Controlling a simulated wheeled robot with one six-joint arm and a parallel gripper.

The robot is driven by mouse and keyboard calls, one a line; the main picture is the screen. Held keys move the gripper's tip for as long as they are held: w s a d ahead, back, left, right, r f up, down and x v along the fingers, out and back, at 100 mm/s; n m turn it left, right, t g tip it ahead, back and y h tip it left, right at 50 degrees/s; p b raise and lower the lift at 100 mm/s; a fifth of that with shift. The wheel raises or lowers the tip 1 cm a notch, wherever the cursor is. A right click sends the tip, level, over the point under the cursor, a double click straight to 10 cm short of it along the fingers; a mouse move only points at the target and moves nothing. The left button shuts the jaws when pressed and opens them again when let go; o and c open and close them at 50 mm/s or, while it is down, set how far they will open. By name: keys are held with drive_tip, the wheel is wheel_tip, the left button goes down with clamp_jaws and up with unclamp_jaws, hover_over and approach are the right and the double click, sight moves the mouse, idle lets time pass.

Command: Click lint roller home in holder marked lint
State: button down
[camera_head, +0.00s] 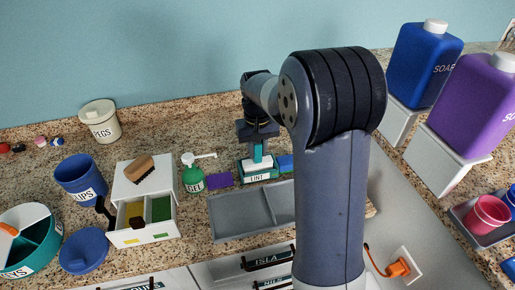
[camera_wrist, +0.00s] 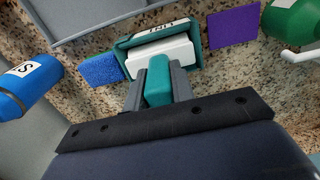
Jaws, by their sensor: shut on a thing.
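The lint roller has a teal handle (camera_wrist: 158,90) and a white head (camera_wrist: 162,52); its white head also shows in the head view (camera_head: 259,164). My gripper (camera_wrist: 158,82) is shut on the handle, one finger on each side; it points down over the counter in the head view (camera_head: 257,142). The teal holder marked LINT (camera_head: 259,176) is on the counter below. In the wrist view the white head lies within the outline of the holder (camera_wrist: 127,43). I cannot tell whether it is fully seated.
A purple pad (camera_head: 219,180) and a blue sponge (camera_head: 285,162) lie on either side of the holder. A green pump bottle (camera_head: 193,178) stands left. A grey tray (camera_head: 235,222) lies in front. Blue (camera_head: 424,62) and purple (camera_head: 470,105) soap jugs stand at right.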

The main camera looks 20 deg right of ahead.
drive_tip(key=c, duration=1.1)
unclamp_jaws()
wheel_tip(320, 180, up, 11)
drive_tip(key=shift+f+b, duration=0.1)
drive_tip(key=shift+b, duration=0.2)
wheel_tip(320, 180, down, 11)
drive_tip(key=shift+r+p, duration=0.1)
drive_tip(key=shift+p, duration=0.25)
drive_tip(key=shift+r, duration=0.4)
